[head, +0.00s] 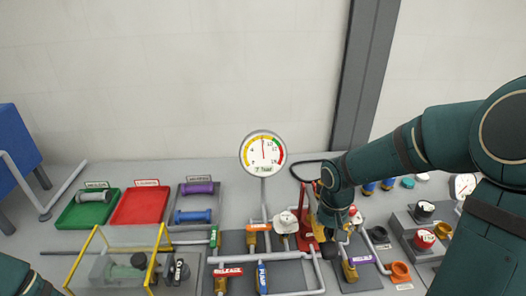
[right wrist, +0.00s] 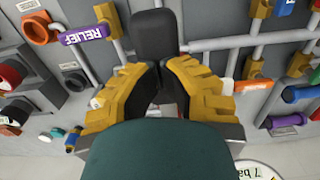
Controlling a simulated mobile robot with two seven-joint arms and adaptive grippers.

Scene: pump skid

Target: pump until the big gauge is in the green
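The big gauge (head: 263,153) stands on a post at the back of the bench, with yellow, green and red on its dial. Its needle points almost straight up; the picture is too small to tell exactly which colour band it meets. The red pump (head: 307,232) stands below and right of it. My right gripper (head: 329,238) is beside the pump. In the right wrist view the fingers of my right gripper (right wrist: 158,72) close from both sides on the black pump handle (right wrist: 154,32), whose end sticks out beyond them. My left gripper is out of view.
A blue PUMP-side valve (head: 262,278), a red-labelled valve (head: 228,272) and a purple RELIEF valve (head: 361,260) sit in front. Trays (head: 140,206) and a yellow-framed clear guard (head: 120,255) are left. Knobs (head: 424,238) stand right. Pipes cross the bench.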

